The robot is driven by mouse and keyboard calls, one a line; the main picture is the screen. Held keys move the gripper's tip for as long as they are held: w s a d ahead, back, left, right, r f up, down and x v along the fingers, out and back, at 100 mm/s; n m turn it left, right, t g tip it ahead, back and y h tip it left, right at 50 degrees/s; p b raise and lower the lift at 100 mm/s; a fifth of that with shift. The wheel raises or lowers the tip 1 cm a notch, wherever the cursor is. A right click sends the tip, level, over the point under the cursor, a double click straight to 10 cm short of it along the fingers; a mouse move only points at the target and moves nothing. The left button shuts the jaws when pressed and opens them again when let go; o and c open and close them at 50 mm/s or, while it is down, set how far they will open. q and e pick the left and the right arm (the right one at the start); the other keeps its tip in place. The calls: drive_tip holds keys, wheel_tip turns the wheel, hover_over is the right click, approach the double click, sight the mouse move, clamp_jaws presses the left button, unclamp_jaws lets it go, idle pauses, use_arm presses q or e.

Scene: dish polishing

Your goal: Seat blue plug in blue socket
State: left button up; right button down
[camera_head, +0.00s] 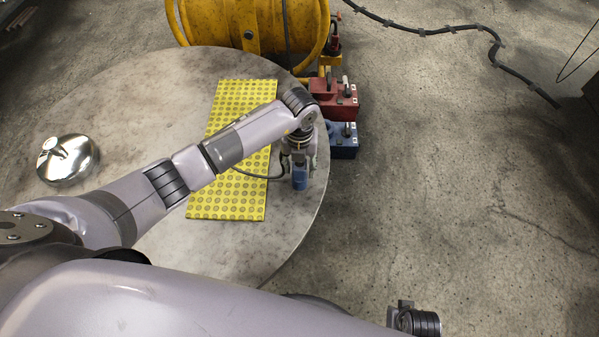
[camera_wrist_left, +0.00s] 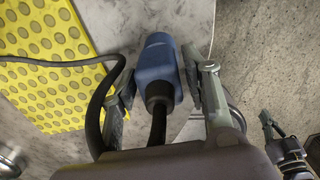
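The blue plug (camera_head: 300,181) points down over the right part of the round table in the head view. In the head view my left gripper (camera_head: 299,163) is just above the plug. A black cable runs from the plug back past the gripper. The blue box (camera_head: 342,142), likely the blue socket, is at the table's right edge, right of the plug. Its opening cannot be made out. My right gripper (camera_head: 404,312) shows only partly, low in the head view.
A red box (camera_head: 333,100) stands just behind the blue one. A yellow dotted mat (camera_head: 235,190) lies on the table (camera_head: 290,235). A shiny metal lidded dish (camera_head: 68,160) is at left. A yellow reel (camera_head: 250,25) stands behind. The floor at right is mostly clear.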

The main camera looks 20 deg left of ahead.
use_arm(q)
clamp_jaws()
idle(0.3)
